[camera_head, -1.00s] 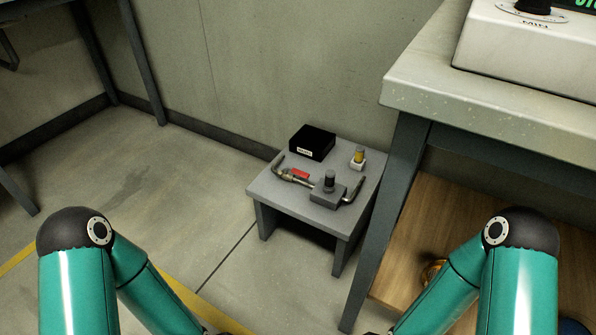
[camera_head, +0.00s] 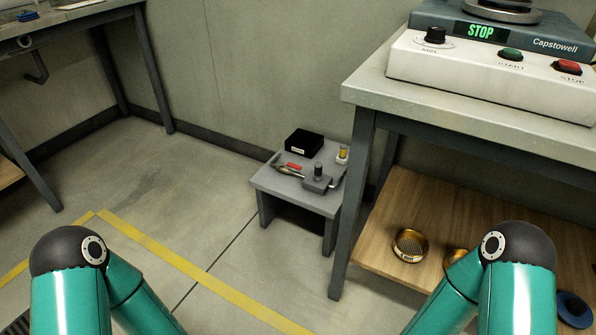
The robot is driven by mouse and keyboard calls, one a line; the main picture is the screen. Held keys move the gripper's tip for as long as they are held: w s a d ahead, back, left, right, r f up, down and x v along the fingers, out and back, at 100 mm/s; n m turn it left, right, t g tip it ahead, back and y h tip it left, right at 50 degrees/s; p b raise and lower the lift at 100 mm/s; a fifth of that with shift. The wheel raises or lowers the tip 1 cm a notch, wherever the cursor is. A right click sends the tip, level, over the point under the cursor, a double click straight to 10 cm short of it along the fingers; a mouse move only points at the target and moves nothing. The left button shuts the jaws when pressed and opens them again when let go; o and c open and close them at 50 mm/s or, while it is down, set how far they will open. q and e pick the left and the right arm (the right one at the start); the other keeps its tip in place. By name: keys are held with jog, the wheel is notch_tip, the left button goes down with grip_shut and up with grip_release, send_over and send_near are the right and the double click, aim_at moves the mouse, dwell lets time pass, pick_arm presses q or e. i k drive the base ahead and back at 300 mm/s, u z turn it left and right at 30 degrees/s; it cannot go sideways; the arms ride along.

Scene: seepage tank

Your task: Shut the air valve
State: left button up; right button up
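A small grey stool (camera_head: 264,182) stands on the floor against the back wall. On it lies a metal pipe assembly with a red valve handle (camera_head: 294,166), and a grey block with a dark knob (camera_head: 318,177) sits at its right. The handle looks roughly in line with the pipe, but it is small at this distance. Both my teal arms show at the bottom left and right. Neither gripper is in the picture.
A black box (camera_head: 304,141) and a small yellow-topped fitting (camera_head: 343,154) share the stool. A workbench (camera_head: 352,92) at right carries a Capstowell machine (camera_head: 495,68) reading STOP. Its wooden shelf (camera_head: 388,185) holds brass sieves (camera_head: 409,246). Open floor with yellow lines (camera_head: 180,262) lies before the stool.

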aim_at(292, 165)
jog(key=k, duration=1.1)
jog(key=u, duration=0.4)
jog(key=i, duration=0.7)
jog(key=u, duration=0.85)
jog(key=i, duration=1.15)
jog(key=z, duration=0.4)
jog(key=i, duration=0.85)
jog(key=z, duration=0.7)
jog(key=k, duration=0.85)
jog(key=z, duration=0.15)
jog(key=i, duration=0.9)
jog(key=u, duration=0.05)
